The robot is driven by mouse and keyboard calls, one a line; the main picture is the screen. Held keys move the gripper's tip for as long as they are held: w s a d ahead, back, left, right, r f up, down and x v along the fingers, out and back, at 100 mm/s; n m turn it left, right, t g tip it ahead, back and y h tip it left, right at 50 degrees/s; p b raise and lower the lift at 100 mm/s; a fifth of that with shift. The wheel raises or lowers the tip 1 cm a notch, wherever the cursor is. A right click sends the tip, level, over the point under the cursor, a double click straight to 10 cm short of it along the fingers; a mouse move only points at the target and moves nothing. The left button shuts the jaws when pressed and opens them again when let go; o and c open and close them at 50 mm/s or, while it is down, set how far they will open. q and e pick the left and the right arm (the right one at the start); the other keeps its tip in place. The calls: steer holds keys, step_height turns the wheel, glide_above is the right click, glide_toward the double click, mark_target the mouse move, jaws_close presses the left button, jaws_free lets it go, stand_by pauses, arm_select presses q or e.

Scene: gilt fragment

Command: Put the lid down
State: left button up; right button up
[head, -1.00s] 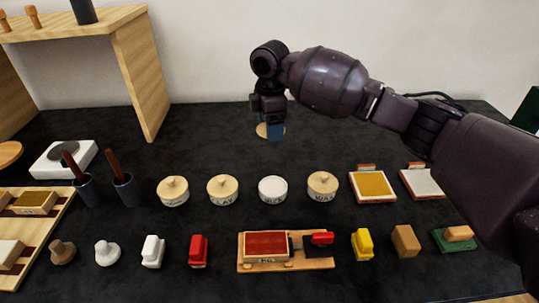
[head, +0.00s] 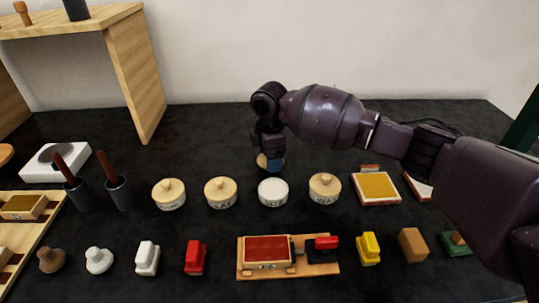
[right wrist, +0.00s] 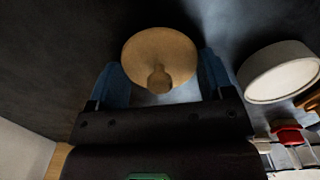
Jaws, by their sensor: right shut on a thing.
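The lid is a round light-wood disc with a knob; its edge (head: 262,160) shows beside my fingers in the head view. My right gripper (head: 271,165) is shut on it. In the right wrist view the lid (right wrist: 160,52) sits between the two blue fingers, with the knob toward the gripper. The gripper is behind the row of round jars, just beyond a lidless jar (head: 273,193) with a white top. That jar also shows in the right wrist view (right wrist: 282,72), apart from the lid. I cannot tell whether the lid touches the table. My left gripper is out of view.
Lidded jars (head: 221,192) stand left of the white-topped jar, and another lidded jar (head: 325,188) stands right. In front are a red-topped wooden block (head: 267,250) and several coloured stamps. The dark table (head: 205,140) is clear behind the jars. A wooden shelf (head: 135,80) stands back left.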

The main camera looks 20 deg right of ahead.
steer(key=o, duration=0.9)
steer(key=shift+f, duration=0.1)
step_height(320, 180, up, 11)
steer(key=shift+f+p, duration=0.15)
steer(key=shift+p, duration=0.9)
steer(key=shift+r, duration=0.85)
steer(key=shift+r, duration=0.1)
